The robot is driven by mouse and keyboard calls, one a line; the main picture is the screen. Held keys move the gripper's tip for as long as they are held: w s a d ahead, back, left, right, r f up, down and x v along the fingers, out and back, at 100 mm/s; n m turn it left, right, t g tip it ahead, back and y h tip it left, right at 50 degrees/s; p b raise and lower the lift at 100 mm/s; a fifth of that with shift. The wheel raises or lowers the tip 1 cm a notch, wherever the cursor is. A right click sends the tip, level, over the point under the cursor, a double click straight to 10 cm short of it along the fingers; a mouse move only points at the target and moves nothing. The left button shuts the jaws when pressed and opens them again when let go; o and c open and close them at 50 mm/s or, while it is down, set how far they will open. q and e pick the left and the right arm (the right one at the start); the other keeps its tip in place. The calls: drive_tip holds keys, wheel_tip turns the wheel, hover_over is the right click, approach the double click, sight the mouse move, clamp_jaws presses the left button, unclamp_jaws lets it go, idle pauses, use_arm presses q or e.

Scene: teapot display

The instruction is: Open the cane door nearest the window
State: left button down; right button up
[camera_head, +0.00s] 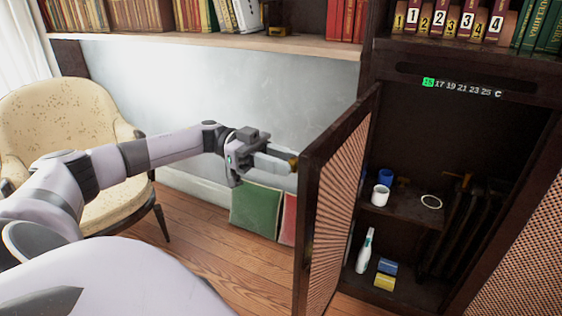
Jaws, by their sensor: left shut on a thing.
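The cane door (335,190) nearest the window side stands swung out from the dark cabinet (372,60), with its woven panel seen at a steep angle. My left gripper (292,164) reaches in from the left and is shut at the door's outer edge, on what looks like a small brass-coloured handle. The exact hold is partly hidden by the fingers and the door frame. The cabinet's inside shows to the right of the door. My right gripper is not in view.
Inside are a white mug (380,195), a blue cup (385,176), a white bottle (365,252), blue and yellow sponges (384,282) and a dark radiator (455,230). Another cane door (530,265) is at right. A cream armchair (60,115) and green (255,208) and red panels stand left.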

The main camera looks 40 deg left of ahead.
use_arm(q)
drive_tip(key=shift+a, duration=0.2)
idle(0.4)
drive_tip(key=c, duration=0.8)
unclamp_jaws()
drive_tip(key=shift+a, duration=0.1)
drive_tip(key=b+v, duration=0.1)
drive_tip(key=v, duration=0.6)
drive_tip(key=shift+b, duration=0.35)
